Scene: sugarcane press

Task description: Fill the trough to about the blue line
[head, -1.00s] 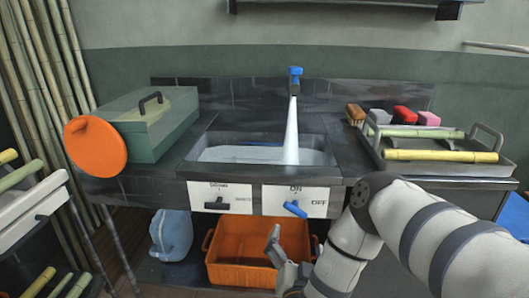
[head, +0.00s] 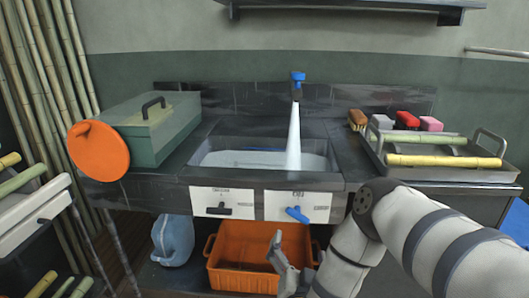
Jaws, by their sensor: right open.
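The trough (head: 200,152) is a sink set in the dark counter, with pale water (head: 260,160) in it. A white stream falls from the blue-topped tap (head: 297,82) into its right part. I cannot make out a clear blue line apart from a faint bluish strip at the water's back edge. The blue lever (head: 297,214) on the right white panel lies slanted; a black lever (head: 218,210) is on the left panel. My right gripper (head: 290,262) is open and empty, below the blue lever and in front of the orange crate. My left gripper is not in view.
A green box (head: 150,125) and an orange disc (head: 98,150) stand left of the trough. A metal tray (head: 450,173) with cane pieces is at right, with brushes behind it. Below are an orange crate (head: 245,245) and a blue jug (head: 173,240).

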